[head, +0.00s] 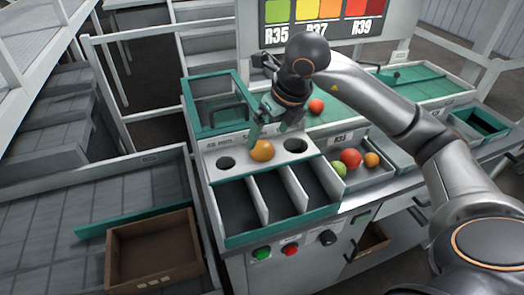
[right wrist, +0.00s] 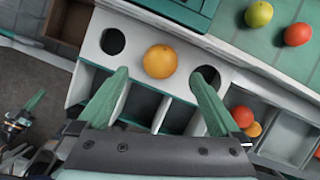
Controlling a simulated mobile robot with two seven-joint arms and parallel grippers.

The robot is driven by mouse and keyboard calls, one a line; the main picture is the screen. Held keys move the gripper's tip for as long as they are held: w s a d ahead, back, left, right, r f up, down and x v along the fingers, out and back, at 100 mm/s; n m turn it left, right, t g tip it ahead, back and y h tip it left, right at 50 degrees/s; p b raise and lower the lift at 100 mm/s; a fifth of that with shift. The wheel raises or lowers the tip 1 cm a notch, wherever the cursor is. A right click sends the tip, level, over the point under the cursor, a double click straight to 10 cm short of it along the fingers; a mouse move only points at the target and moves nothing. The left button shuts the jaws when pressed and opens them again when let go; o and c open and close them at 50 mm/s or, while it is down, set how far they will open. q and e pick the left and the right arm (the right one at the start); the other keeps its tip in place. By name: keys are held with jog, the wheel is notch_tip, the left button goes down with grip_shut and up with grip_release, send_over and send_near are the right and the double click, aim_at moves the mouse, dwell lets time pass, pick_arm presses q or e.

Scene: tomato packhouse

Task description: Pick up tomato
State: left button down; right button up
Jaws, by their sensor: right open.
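An orange-yellow tomato (head: 262,150) sits at the middle position of a white panel (head: 216,176), between two dark round holes. The right wrist view shows the same tomato (right wrist: 160,61) ahead of the fingertips. My right gripper (head: 272,134) is above the panel at the tomato; in the right wrist view its two green fingers (right wrist: 160,82) are spread apart with nothing between them. Other tomatoes are a red one (head: 316,105) on the green surface behind, and a green (head: 339,169), a red (head: 351,158) and an orange one (head: 371,159) in a bin.
Empty dark compartments with teal edges (head: 283,232) lie in front of the panel. A teal-framed box (head: 217,130) stands behind it. A brown crate (head: 152,250) is at lower left. Green and red buttons (head: 262,253) are on the front face.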

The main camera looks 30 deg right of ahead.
aim_at(263, 144)
jog(key=x, duration=0.5)
jog(key=shift+w+d+f, duration=0.1)
jog(key=shift+w+f, duration=0.05)
jog(key=shift+f, duration=0.15)
jog(key=shift+c, duration=0.2)
jog(key=c, duration=0.8)
jog(key=shift+r, duration=0.2)
